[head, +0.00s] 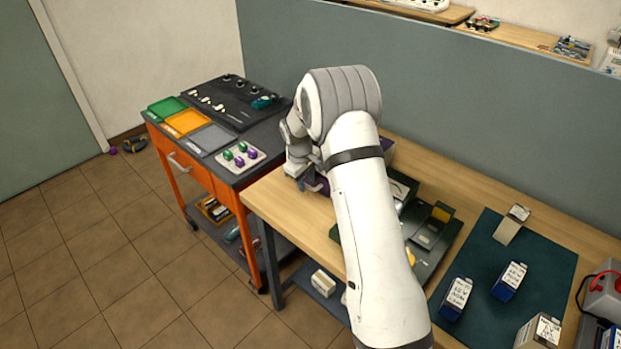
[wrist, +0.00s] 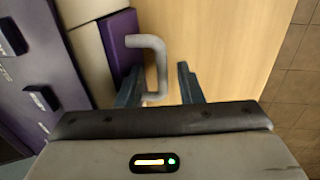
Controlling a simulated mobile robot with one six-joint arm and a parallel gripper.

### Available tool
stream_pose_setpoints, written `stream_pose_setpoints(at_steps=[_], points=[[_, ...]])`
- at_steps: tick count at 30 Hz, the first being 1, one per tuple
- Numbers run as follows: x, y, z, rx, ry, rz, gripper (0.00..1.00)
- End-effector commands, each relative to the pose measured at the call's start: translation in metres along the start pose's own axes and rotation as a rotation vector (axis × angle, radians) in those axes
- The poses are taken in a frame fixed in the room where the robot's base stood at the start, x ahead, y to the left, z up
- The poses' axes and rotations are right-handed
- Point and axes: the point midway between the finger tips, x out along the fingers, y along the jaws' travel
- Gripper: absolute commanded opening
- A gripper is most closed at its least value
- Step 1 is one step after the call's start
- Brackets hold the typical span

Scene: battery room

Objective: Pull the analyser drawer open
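The analyser (wrist: 40,70) fills the left of the wrist view, with a purple panel carrying dark buttons and a beige strip beside it. A purple drawer front (wrist: 121,45) carries a grey bent bar handle (wrist: 161,68). My gripper (wrist: 160,66) is open, one dark finger on each side of the handle's bar, with gaps visible between bar and fingers. I cannot tell whether the drawer is fully shut. In the head view my arm hides most of the analyser; a bit of purple (head: 388,150) shows behind it.
The wooden bench (head: 283,207) has free room in front of the drawer. An orange cart (head: 190,166) with trays stands to the left. A dark case (head: 430,235) and a green mat (head: 478,265) with boxes lie to the right. A grey partition (head: 450,90) stands behind.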

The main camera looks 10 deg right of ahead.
Motion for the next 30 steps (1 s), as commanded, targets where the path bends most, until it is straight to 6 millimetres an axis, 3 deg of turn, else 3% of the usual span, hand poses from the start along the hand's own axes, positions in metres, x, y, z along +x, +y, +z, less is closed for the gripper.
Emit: stream_pose_setpoints(at_steps=[5,18,30], points=[[0.0002,-0.0002,0.0000,0.000,0.000,0.000,0.33],[-0.0002,-0.0002,-0.0002,0.000,0.000,0.000,0.00],[-0.0006,-0.0004,-0.0005,-0.001,0.001,0.001,0.00]])
